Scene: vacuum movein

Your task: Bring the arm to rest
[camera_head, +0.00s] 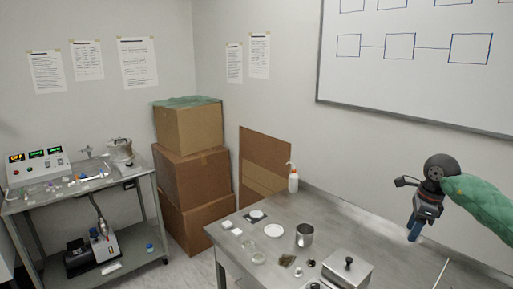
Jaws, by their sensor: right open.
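My right arm, in a green sleeve, comes in from the right edge. My right gripper (416,228) hangs at its end, pointing down, with blue at its tip. It is open, and I see nothing held in it. It appears raised above the right part of the metal table (340,215), apart from the things on it. My left gripper is not in view.
The table holds a metal cup (304,236), a lidded metal box (347,270), a white dish (274,231) and a white bottle (293,180). Stacked cardboard boxes (190,177) stand in the corner. A metal cart (55,203) with instruments stands at left. A whiteboard (415,85) hangs behind.

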